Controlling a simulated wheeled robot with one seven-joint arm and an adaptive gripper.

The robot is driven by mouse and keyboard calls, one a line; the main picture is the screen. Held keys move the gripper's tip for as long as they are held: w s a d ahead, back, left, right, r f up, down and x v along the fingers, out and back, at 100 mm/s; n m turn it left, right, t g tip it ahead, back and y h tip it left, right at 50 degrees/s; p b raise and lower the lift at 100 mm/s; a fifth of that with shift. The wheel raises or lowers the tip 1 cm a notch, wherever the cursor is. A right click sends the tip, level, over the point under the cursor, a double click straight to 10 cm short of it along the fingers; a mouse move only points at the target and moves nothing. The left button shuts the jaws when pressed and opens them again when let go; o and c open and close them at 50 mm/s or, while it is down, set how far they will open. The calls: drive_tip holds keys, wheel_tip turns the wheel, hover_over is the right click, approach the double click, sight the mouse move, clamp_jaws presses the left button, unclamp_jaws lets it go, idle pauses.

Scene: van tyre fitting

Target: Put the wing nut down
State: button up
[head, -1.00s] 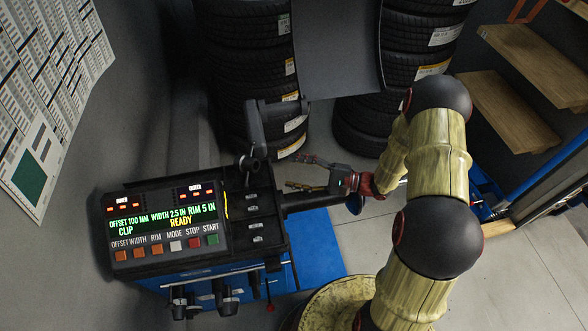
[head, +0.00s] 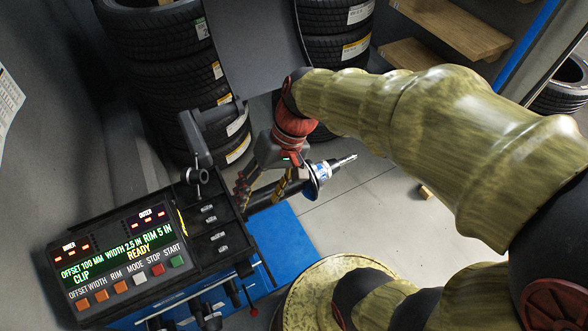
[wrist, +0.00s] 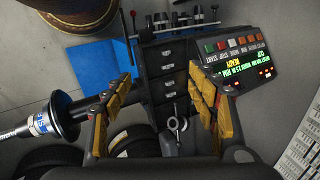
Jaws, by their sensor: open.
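My gripper (head: 258,194) is open, pointing down beside the wheel balancer's shaft, and its gold-padded fingers also show in the wrist view (wrist: 162,92). Nothing is held between the fingers. A small dark grey piece with a ring and lobes (wrist: 176,124) shows between the fingers in the wrist view, beyond them on the balancer's top. It seems to be the same piece near the gauge arm in the head view (head: 197,177). It may be the wing nut, but I cannot tell for sure. The shaft's silver threaded end (head: 343,162) carries a blue and white sleeve and dark flange (wrist: 66,114).
The balancer's display panel (head: 125,265) reads READY. Its black top tray (head: 218,236) holds small weights. Tool holders hang on its front. Open floor (head: 375,205) lies right of the shaft.

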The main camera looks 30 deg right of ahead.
drive_tip(key=s+d+r+n+t+h, duration=0.1)
drive_tip(key=s+d+r+t+h, duration=0.2)
drive_tip(key=d+r+t+h, duration=0.2)
wheel_tip(320, 180, up, 4)
drive_tip(key=shift+s+d+f+t, duration=0.25)
drive_tip(key=shift+d+t, duration=0.05)
drive_tip(key=shift+d, duration=0.65)
drive_tip(key=shift+c, duration=0.2)
